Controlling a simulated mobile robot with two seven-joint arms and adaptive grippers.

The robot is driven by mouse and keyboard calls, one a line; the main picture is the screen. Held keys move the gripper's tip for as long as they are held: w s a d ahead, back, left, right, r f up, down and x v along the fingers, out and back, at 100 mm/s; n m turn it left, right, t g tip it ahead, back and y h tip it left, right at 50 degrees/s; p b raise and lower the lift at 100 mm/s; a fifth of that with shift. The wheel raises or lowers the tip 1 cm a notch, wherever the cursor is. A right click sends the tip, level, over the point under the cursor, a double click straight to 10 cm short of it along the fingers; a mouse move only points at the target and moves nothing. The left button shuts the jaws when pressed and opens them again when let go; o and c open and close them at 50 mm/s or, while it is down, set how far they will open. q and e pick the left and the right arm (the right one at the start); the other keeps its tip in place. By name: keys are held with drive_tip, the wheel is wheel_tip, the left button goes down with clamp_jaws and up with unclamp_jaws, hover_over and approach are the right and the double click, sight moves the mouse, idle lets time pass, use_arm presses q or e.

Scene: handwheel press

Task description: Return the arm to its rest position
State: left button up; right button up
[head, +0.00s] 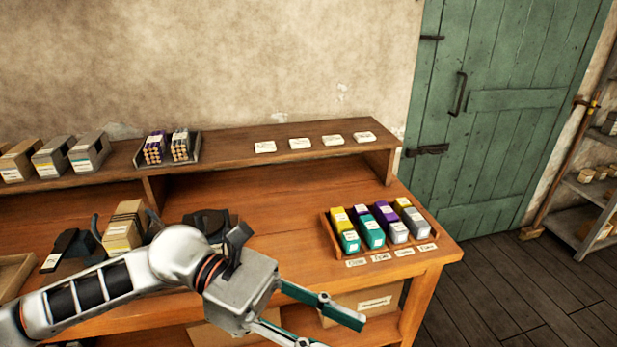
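My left arm (95,287) comes in from the left and reaches across the front of the wooden bench. My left gripper (340,332) is in front of the bench's front edge, at the lower middle. Its two fingers are spread apart with nothing seen between them. The lower finger is partly cut off by the bottom edge of the picture. My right arm and gripper are not in view.
The wooden bench (290,205) carries a tray (332,237) of yellow, purple, teal and grey blocks at right. Dark tools (70,250) and a cardboard-coloured box (124,229) stand behind my arm. A box (370,303) sits on the lower shelf. Floor (500,290) at right is clear.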

use_arm(q)
drive_tip(key=w+d+r+n+t+h, duration=0.1)
drive_tip(key=w+r+n+t+h, duration=0.2)
drive_tip(key=w+n+t+h, duration=0.85)
drive_tip(key=w+a+f+n+t+y, duration=0.35)
drive_tip(key=f+n+t+y, duration=0.2)
drive_tip(key=n, duration=0.65)
drive_tip(key=w+a+f+n+t+y, duration=0.3)
drive_tip(key=a+f+n+t+y, duration=0.3)
drive_tip(key=n, duration=0.6)
drive_tip(key=s+a+f+n+g+y, duration=0.1)
drive_tip(key=a+f+n+y, duration=0.25)
drive_tip(key=f, duration=0.35)
drive_tip(key=s+a+f+n+y, duration=0.2)
drive_tip(key=a+f+n+y, duration=0.1)
drive_tip(key=f+n, duration=0.3)
drive_tip(key=s+a+f+n+g+y, duration=0.1)
drive_tip(key=a+f+n+y, duration=0.25)
drive_tip(key=f, duration=0.35)
drive_tip(key=s+a+f+n+g+y, duration=0.1)
drive_tip(key=s+a+f+n+g, duration=0.1)
drive_tip(key=s+f, duration=0.4)
drive_tip(key=s+a+f+n+g+y, duration=0.2)
drive_tip(key=s+a+f, duration=0.3)
drive_tip(key=f, duration=0.3)
drive_tip(key=shift+s+a+f+n, duration=0.2)
drive_tip(key=shift+s+n, duration=0.35)
drive_tip(key=shift+n, duration=0.2)
